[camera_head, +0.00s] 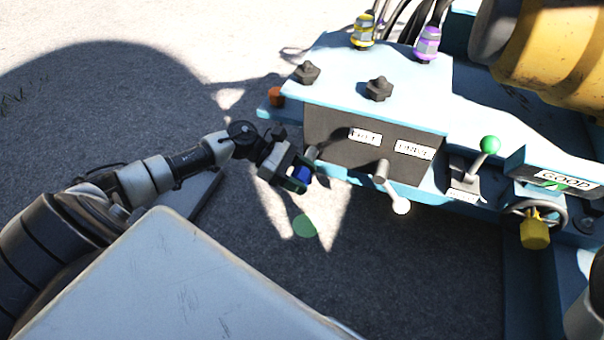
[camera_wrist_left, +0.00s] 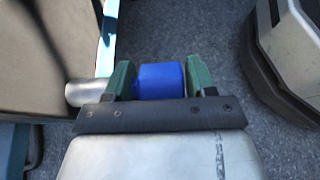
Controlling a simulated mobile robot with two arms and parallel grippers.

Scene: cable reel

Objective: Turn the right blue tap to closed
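A blue tap handle (camera_head: 303,174) shows at the left end of the dark front panel, below a grey stub (camera_head: 312,153). My left gripper (camera_head: 299,177) is around it. In the left wrist view the blue handle (camera_wrist_left: 160,82) sits between the two green fingers (camera_wrist_left: 160,80), which lie close against both its sides. The handle's far end and its joint to the stub are partly hidden. A second tap, with a grey stub (camera_head: 381,171) and a white-ended lever (camera_head: 400,205), stands to the right, clear of the gripper. My right gripper is not in view.
The light-blue machine (camera_head: 340,90) carries black knobs (camera_head: 379,88), a green-ball lever (camera_head: 489,145) and a yellow plug (camera_head: 534,234). An orange block (camera_head: 276,97) is at its left corner. Open asphalt lies left of and below the gripper.

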